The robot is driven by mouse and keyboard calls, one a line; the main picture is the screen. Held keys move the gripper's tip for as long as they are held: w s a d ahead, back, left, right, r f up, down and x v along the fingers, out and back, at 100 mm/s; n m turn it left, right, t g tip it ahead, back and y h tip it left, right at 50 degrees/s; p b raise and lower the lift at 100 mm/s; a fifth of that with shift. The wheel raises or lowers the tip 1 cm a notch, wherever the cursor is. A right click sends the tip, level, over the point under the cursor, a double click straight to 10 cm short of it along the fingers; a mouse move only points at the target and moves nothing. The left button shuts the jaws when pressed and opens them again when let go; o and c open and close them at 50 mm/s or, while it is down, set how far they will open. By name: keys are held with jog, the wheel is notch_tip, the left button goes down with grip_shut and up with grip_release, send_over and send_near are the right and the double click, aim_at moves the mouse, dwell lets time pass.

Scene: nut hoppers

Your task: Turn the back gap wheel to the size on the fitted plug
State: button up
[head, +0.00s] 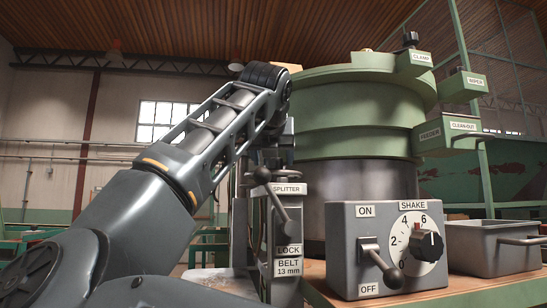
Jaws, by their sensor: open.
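My gripper (272,156) shows small and dark below my wrist, just above and behind the splitter post (287,190). It is open; its fingertips are hard to make out, and I see nothing held in it. I cannot pick out the back gap wheel or the fitted plug with its size in this view. My arm and the grey posts cover much of the area behind. The splitter post carries a black-knobbed lever (277,203) and the labels LOCK and BELT 13 mm (288,268).
A grey control box (338,235) with an ON/OFF lever (378,262) and SHAKE dial (427,246) stands right of the post. Behind it rises a green round sifter (355,110) with labelled brackets. A grey metal bin (495,250) sits at the right on the bench.

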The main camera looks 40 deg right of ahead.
jog(key=shift+x, duration=0.9)
jog(key=shift+c, duration=0.3)
jog(key=shift+a, duration=0.1)
jog(key=c, duration=0.9)
